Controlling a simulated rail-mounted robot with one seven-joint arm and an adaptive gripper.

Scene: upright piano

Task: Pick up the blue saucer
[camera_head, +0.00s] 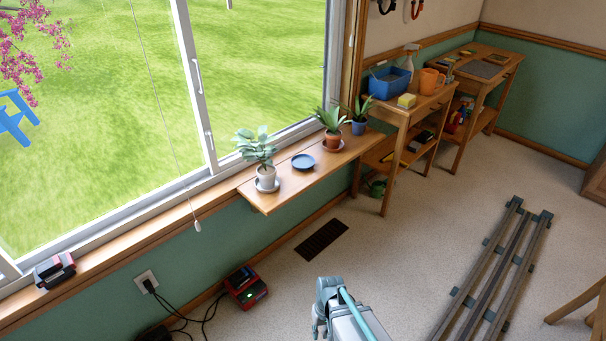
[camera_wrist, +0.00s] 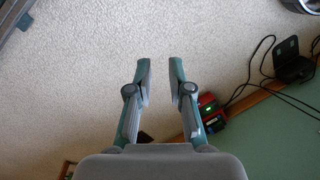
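The blue saucer (camera_head: 303,161) lies flat and empty on the wooden window shelf (camera_head: 291,190), between a pale-leaved plant in a light pot and a green plant in a terracotta pot. It does not show in the wrist view. My gripper (camera_wrist: 159,62) is open and empty above the carpet in the wrist view.
The light-potted plant (camera_head: 266,160) stands left of the saucer, the terracotta-potted plant (camera_head: 332,128) right of it. A blue-potted plant (camera_head: 360,117) is beyond. A red charger (camera_head: 246,287) with cables sits on the floor. A workbench (camera_head: 410,107) holds a blue bin. Carpet before the shelf is mostly clear.

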